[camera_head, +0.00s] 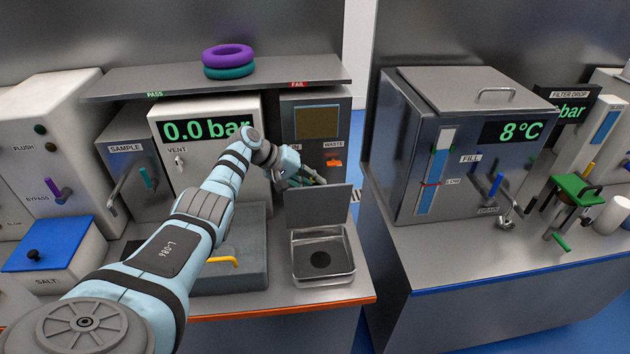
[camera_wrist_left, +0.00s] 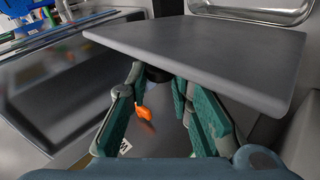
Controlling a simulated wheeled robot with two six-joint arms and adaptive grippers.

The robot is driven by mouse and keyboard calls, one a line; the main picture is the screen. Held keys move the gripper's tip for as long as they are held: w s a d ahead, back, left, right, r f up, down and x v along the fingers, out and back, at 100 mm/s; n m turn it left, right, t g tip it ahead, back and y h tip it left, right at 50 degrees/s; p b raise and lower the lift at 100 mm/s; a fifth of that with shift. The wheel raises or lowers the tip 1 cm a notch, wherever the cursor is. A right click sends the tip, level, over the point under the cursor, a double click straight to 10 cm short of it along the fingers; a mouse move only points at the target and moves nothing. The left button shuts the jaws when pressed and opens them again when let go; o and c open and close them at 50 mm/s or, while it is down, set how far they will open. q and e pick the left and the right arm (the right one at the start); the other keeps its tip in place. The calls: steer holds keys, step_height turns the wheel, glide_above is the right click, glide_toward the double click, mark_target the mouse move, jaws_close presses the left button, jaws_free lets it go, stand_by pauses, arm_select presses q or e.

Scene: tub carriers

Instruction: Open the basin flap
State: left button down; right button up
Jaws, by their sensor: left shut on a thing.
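The metal basin (camera_head: 322,280) stands near the front of the left bench, with a dark round drain in its floor. Its flat grey flap (camera_head: 316,207) stands raised at the back of the basin, leaving the inside visible. The flap also fills the upper right of the left wrist view (camera_wrist_left: 215,55). My left gripper (camera_head: 312,181) is at the flap's top edge, partly hidden behind it. In the left wrist view its teal fingers (camera_wrist_left: 166,78) close around a dark knob (camera_wrist_left: 157,74) on the flap. My right gripper is out of view.
A grey block with a yellow handle (camera_head: 222,261) stands left of the basin. Behind it are the 0.0 bar panel (camera_head: 212,165) and a waste panel with an orange switch (camera_head: 334,163). A gap separates this bench from the 8°C tank (camera_head: 410,150) on the right.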

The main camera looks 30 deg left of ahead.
arm_select(q)
steer(key=c, duration=1.5)
jaws_free()
steer(key=shift+o, duration=0.2)
steer(key=v, duration=1.2)
steer(key=shift+s, duration=0.15)
